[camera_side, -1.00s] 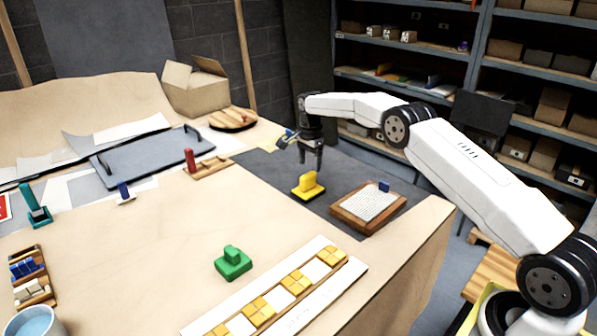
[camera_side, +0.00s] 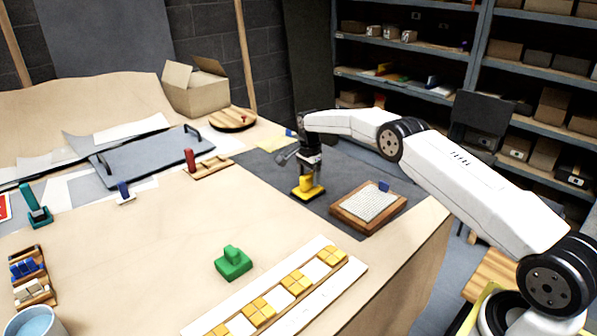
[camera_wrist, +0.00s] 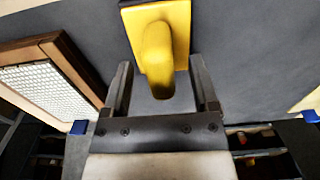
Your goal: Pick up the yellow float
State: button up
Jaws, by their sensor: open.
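The yellow float (camera_side: 308,190) sits on the dark grey mat, with a flat base and an upright handle. In the wrist view the yellow float (camera_wrist: 160,50) is at the top centre, its handle pointing toward the camera. My gripper (camera_side: 307,179) is lowered over the float in the side view, and its fingers partly hide the handle. In the wrist view my gripper (camera_wrist: 162,98) is open, with one finger on each side of the handle's near end. Gaps show between the handle and both fingers.
A wood-framed mesh board (camera_side: 368,207) with a blue piece lies just right of the float. A green float (camera_side: 233,263) and a strip of yellow and white tiles (camera_side: 283,290) are nearer the front.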

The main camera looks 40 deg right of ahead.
aim_at(308, 174)
grip_shut()
jog(key=shift+r, duration=0.2)
jog(key=shift+r, duration=1.55)
jog(key=s+a+r, duration=0.3)
jog(key=s+r, duration=0.6)
jog(key=s, duration=0.4)
jog(key=shift+s+r, duration=0.3)
jog(key=shift+s, duration=0.05)
